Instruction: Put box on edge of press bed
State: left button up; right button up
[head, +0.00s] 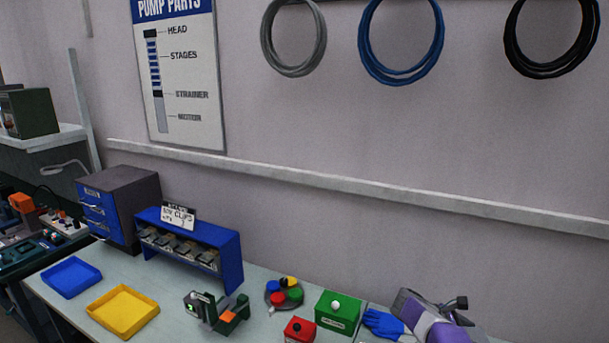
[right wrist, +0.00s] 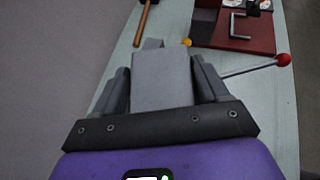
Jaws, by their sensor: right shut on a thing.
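My right gripper (right wrist: 162,84) is shut on a plain grey box (right wrist: 160,82), which sits between its two dark fingers in the right wrist view. A reddish-brown press bed (right wrist: 240,32) lies on the bench beyond the gripper, at the upper right of that view. A grey metal bracket-like part shows on it, and a lever with a red knob (right wrist: 284,60) reaches out beside it. The box appears apart from the bed. In the head view my purple right gripper (head: 440,326) is at the bottom right; its box cannot be made out there. My left gripper is not in view.
The bench holds a yellow tray (head: 122,326), a blue tray (head: 71,292), a blue clip rack (head: 233,265), a green box (head: 337,325) and a red box (head: 299,330). Blue gloves (head: 383,323) lie by my right gripper. A wooden handle (right wrist: 145,20) shows in the wrist view.

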jog(key=a+f+n+t+b, duration=0.1)
jog(key=a, duration=0.1)
jog(key=s+a+f+n+t+b, duration=0.1)
jog(key=f+t+b, duration=0.1)
jog(key=shift+s+a+n, duration=0.2)
jog(key=shift+a+n, duration=0.15)
jog(key=shift+n, duration=0.05)
jog(key=s+a+f+n+t+y+b, duration=0.2)
jog(key=a+f+n+t+b, duration=0.1)
jog(key=a, duration=0.5)
jog(key=s+a+f+n+t+y+b, duration=0.3)
jog(key=a+n+t, duration=0.1)
jog(key=a, duration=0.5)
jog(key=s+a+f+n+t+y+b, duration=0.3)
jog(key=a+n, duration=0.3)
jog(key=a, duration=0.2)
jog(key=shift+a+f+t, duration=0.15)
jog(key=shift+f+t, duration=0.15)
jog(key=shift+t, duration=0.1)
jog(key=shift+s+a+f+n+b, duration=0.1)
jog(key=shift+s+a+n+b, duration=0.1)
jog(key=shift+a+n+b, duration=0.1)
